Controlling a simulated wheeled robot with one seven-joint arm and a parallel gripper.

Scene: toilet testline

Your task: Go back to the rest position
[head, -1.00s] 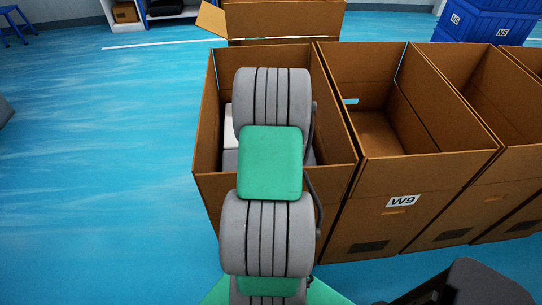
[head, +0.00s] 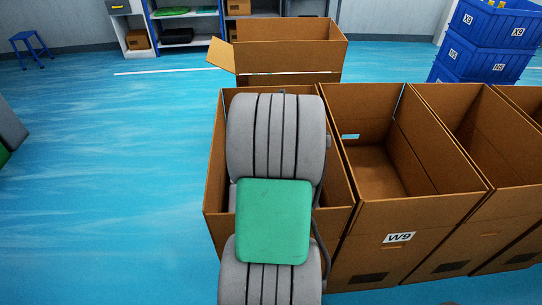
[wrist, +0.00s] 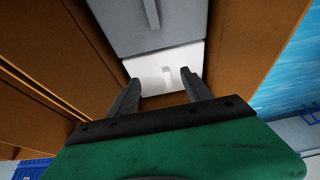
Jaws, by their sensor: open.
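My gripper (wrist: 160,88) shows in the wrist view with its two dark fingers apart and nothing between them. It points into a cardboard box (head: 216,165), over a white item (wrist: 166,68) and a grey item (wrist: 150,22) lying inside. The fingertips look close to the white item's near edge, but I cannot tell the gap. In the head view my grey and green arm reaches forward over this leftmost box and hides my gripper and most of the box's inside.
An open box marked W9 (head: 440,207) stands right beside it, with more boxes in the row to the right. Another open box (head: 290,50) stands behind. Blue crates (head: 484,50) are stacked at the far right. The blue floor (head: 110,180) on the left is clear.

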